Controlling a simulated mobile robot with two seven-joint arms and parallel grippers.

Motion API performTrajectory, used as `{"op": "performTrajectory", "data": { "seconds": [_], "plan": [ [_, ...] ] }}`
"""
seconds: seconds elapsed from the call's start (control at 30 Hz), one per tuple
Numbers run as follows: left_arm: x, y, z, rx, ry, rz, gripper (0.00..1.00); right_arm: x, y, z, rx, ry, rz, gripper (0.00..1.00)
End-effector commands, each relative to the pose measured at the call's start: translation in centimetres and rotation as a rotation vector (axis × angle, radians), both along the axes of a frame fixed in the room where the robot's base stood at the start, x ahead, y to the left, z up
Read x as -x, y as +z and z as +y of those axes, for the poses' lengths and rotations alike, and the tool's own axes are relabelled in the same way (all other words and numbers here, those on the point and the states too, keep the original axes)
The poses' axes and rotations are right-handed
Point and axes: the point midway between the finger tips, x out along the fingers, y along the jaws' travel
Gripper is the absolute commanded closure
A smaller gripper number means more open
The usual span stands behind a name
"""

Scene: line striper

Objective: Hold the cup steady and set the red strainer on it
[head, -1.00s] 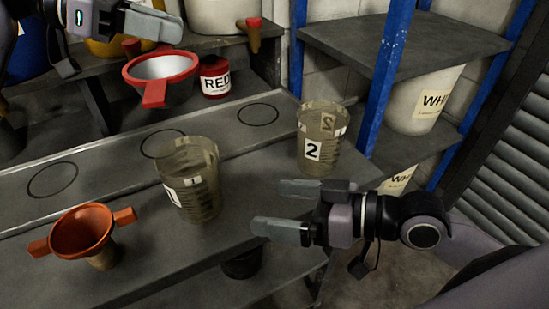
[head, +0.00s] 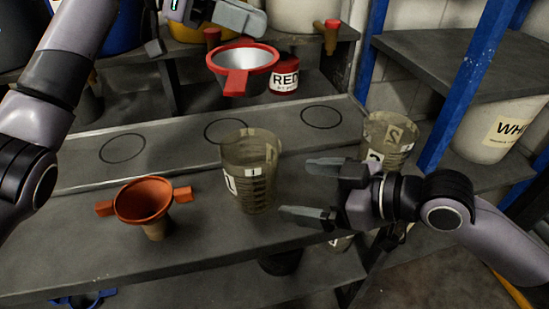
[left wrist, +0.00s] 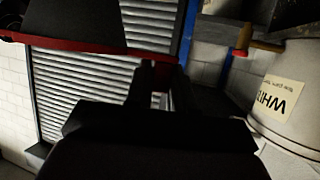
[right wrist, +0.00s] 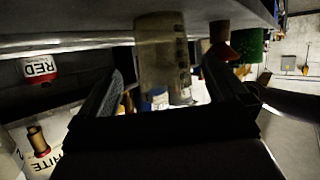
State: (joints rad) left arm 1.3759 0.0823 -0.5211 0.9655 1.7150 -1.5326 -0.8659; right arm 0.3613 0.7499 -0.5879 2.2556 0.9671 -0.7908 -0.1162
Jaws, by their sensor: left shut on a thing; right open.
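The red strainer (head: 234,84) hangs in the air behind and above the cup marked 1 (head: 262,180) in the head view. My left gripper (head: 240,18) is shut on the strainer at its far side; the grip itself is partly cut off by the frame top. A red rim (left wrist: 95,45) crosses the left wrist view. Cup 1 is upright, translucent and tan, on the bench. My right gripper (head: 308,190) is open just right of cup 1, fingers pointing at it. The right wrist view shows a cup (right wrist: 163,65) between and beyond the open fingers.
An orange funnel (head: 142,200) stands front left of cup 1. Cup 2 (head: 395,135) stands behind my right gripper. A red-labelled jar (head: 284,80) sits behind the strainer. Black circles mark the bench's back strip (head: 165,138). Blue shelf posts (head: 462,90) rise at right.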

Motion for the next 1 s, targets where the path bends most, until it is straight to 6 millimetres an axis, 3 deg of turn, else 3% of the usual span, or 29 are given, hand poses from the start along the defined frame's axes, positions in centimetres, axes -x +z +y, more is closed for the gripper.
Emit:
{"op": "performTrajectory", "data": {
  "seconds": [0.5,0.97,1.0],
  "plan": [
    [0.0,0.0,0.0,0.0,0.0,0.0,1.0,-3.8,-2.8,5.7,-0.003,-0.001,0.0,0.0],
    [0.0,0.0,0.0,0.0,0.0,0.0,1.0,-4.2,-3.2,6.5,0.0,0.0,0.0,0.0],
    [0.0,0.0,0.0,0.0,0.0,0.0,1.0,-4.2,-3.2,6.5,0.0,0.0,0.0,0.13]
  ]
}}
